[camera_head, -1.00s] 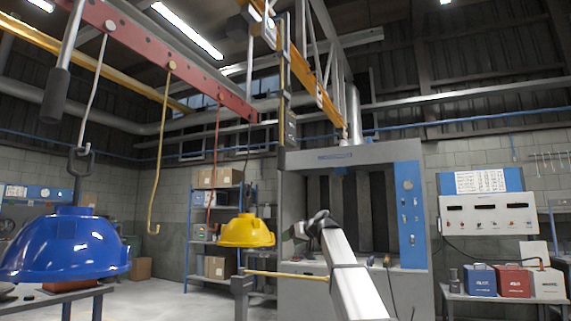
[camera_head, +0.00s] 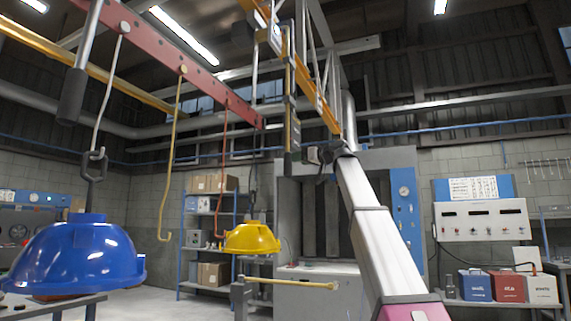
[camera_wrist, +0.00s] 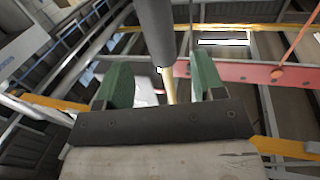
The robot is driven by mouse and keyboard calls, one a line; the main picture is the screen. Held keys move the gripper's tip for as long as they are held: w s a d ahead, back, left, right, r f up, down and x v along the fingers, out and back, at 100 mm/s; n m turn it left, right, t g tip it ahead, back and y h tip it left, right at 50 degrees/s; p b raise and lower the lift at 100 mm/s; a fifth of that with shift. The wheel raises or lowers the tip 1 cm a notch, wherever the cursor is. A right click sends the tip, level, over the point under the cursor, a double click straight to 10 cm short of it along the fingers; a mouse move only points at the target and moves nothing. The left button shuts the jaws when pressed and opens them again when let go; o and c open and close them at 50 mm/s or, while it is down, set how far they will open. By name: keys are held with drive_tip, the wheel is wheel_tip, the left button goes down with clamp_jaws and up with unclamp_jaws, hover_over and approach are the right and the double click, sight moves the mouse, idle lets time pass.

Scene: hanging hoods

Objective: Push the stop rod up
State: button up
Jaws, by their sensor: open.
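An upright bar (camera_head: 290,125), dark with a yellow edge, hangs near the middle of the head view; I take it for the stop rod. My gripper (camera_head: 318,153) is small and dark there, just right of the bar's lower end. In the wrist view, my open gripper (camera_wrist: 154,82) shows two green fingers. A dark grey cylinder (camera_wrist: 156,30) with a thinner yellow part (camera_wrist: 169,85) beyond it lies in the gap between them. I cannot tell whether the fingers touch it. The gripper body hides the far end of the yellow part.
A red beam (camera_head: 150,50) carries hooks. A blue hood (camera_head: 75,255) hangs at left, a yellow hood (camera_head: 250,238) near the middle. A grey rod with a dark grip (camera_head: 73,95) hangs at upper left. A grey booth (camera_head: 345,170) stands behind my arm.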

sight(289, 153)
drive_tip(key=x, duration=0.8)
drive_tip(key=shift+w+a, duration=0.2)
drive_tip(key=shift+a, duration=0.05)
clamp_jaws()
wheel_tip(289, 153, up, 3)
drive_tip(key=shift+r, duration=0.15)
unclamp_jaws()
drive_tip(key=v, duration=1.1)
